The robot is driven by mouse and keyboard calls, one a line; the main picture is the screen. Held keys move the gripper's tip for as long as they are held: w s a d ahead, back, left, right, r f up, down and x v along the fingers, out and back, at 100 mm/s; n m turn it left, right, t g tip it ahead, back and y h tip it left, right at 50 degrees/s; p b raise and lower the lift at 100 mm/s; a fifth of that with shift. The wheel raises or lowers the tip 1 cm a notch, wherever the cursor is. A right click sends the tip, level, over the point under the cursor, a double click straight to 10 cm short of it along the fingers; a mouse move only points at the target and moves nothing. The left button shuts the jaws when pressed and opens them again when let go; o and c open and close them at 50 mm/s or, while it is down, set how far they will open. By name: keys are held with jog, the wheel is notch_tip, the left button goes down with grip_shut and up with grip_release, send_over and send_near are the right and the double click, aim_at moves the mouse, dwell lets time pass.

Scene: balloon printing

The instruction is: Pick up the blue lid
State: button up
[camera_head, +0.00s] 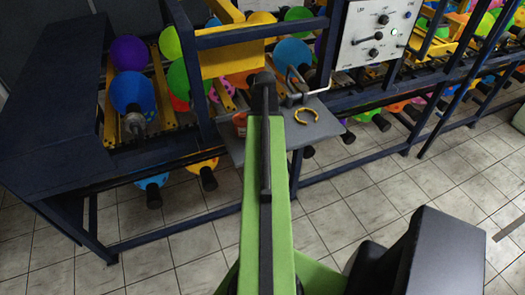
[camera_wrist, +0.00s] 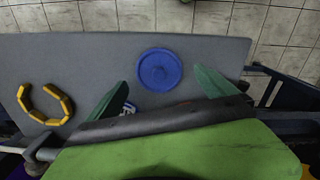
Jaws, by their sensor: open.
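Nothing is between the fingers' grip, and the lid looks apart from both. In the head view my green arm reaches over the grey shelf (camera_head: 325,129), and the lid and fingers cannot be seen there.
A yellow C-shaped piece (camera_wrist: 46,103) lies left of the lid; it also shows in the head view (camera_head: 306,116). A small white and blue item (camera_wrist: 128,108) is partly hidden by my left finger. The blue-framed balloon machine (camera_head: 205,42) and control panel (camera_head: 378,32) stand behind the shelf.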

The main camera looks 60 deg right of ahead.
notch_tip(320, 180, down, 2)
jog(key=shift+f+b, duration=0.1)
jog(key=shift+b, duration=0.3)
jog(key=shift+r, duration=0.2)
jog(key=shift+c, duration=0.2)
jog(key=c, duration=1.3)
jog(key=shift+o, duration=0.2)
